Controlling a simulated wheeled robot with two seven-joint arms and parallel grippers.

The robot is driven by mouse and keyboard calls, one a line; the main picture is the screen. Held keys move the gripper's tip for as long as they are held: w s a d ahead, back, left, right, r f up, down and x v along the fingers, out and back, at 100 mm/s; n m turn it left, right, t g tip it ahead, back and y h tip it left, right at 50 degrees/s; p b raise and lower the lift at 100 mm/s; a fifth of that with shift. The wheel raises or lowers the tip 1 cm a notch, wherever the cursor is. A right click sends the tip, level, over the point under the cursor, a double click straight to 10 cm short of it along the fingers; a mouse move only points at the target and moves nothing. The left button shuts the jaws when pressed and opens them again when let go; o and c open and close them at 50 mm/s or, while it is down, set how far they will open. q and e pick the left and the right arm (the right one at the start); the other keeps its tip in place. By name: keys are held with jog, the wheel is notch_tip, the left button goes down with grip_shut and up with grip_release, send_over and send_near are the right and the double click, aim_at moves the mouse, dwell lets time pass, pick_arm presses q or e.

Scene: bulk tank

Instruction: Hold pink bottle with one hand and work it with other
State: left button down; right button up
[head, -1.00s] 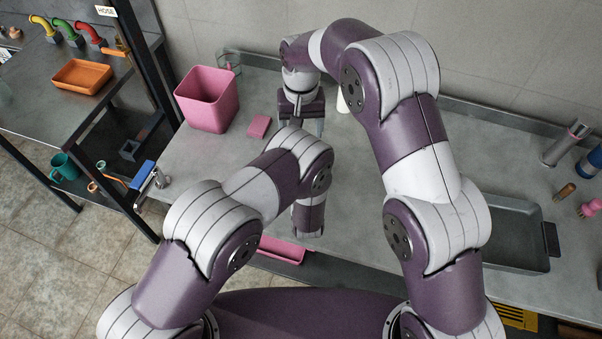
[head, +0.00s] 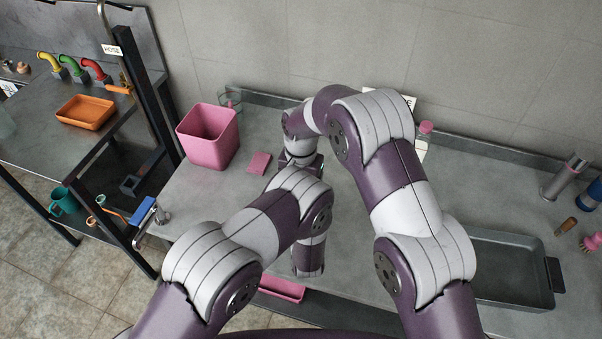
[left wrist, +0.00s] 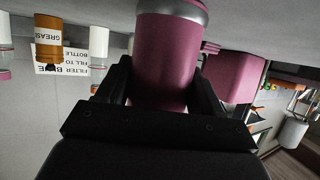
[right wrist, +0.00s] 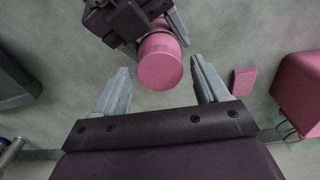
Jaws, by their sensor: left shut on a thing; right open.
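The pink bottle (left wrist: 165,55) is held upside-up or tilted, I cannot tell which; it fills the middle of the left wrist view with a grey band at one end. My left gripper (left wrist: 160,80) is shut on its body. In the right wrist view the bottle's round pink end (right wrist: 160,64) faces the camera. My right gripper (right wrist: 160,72) is open, its fingers on either side of that end with gaps showing. In the head view my arms hide the held bottle and the left fingers.
A pink bin (head: 208,138) and a pink sponge-like block (head: 259,163) stand at the counter's left. A pink-capped container (head: 425,128) and a sign (head: 405,100) are at the back. A grey tray (head: 505,270) lies right. An orange GREASE container (left wrist: 48,38) shows in the left wrist view.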

jog(key=shift+f, duration=0.45)
jog(key=c, duration=1.1)
jog(key=n, duration=0.6)
jog(key=shift+r, duration=0.25)
jog(key=shift+r, duration=0.9)
